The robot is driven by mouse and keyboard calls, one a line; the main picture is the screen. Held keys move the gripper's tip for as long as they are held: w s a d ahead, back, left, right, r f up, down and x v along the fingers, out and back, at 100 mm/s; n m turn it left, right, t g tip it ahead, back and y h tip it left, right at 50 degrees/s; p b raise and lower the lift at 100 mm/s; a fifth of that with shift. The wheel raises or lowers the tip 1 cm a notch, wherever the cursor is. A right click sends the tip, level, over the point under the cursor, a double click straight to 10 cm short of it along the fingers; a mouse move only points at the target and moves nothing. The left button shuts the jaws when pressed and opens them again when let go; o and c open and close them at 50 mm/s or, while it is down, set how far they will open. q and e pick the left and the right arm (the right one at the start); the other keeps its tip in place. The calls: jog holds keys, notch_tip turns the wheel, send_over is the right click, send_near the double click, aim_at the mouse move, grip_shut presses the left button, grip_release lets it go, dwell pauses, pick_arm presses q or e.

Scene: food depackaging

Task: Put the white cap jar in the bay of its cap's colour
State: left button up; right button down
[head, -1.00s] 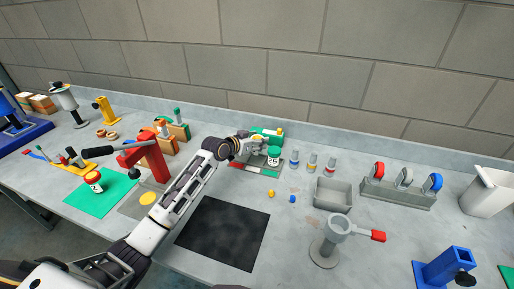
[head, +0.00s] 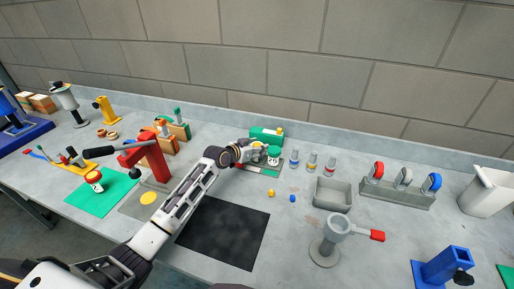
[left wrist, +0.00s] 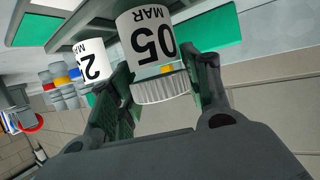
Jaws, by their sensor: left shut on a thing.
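In the left wrist view, my left gripper (left wrist: 155,88) is shut on the white cap jar (left wrist: 145,38), one finger on each side. The jar's label reads 05 MAR and its ribbed white cap (left wrist: 160,87) points towards my palm. In the head view, my left gripper (head: 259,153) is at the sorting tray (head: 268,173) and largely hides the held jar. A green-capped jar (head: 274,150) stands just right of it. A second jar labelled MAR (left wrist: 96,66) stands close by in the wrist view. Whether the held jar touches the tray floor is unclear.
The red press (head: 150,160) stands left of my arm. The black mat (head: 223,233) in front is bare.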

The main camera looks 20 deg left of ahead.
pick_arm(q)
jog(key=o, duration=0.8)
jog(key=shift+f, duration=0.15)
jog(key=shift+o, duration=0.2)
pick_arm(e)
jog(key=shift+d, duration=0.15)
jog(key=shift+d, duration=0.15)
pick_arm(q)
jog(key=shift+r, duration=0.2)
jog(key=b+v, duration=0.1)
jog(key=v, duration=1.1)
pick_arm(e)
jog(key=shift+f, duration=0.7)
pick_arm(q)
jog(key=shift+f, duration=0.1)
jog(key=shift+s, duration=0.1)
pick_arm(e)
jog(key=shift+s, duration=0.2)
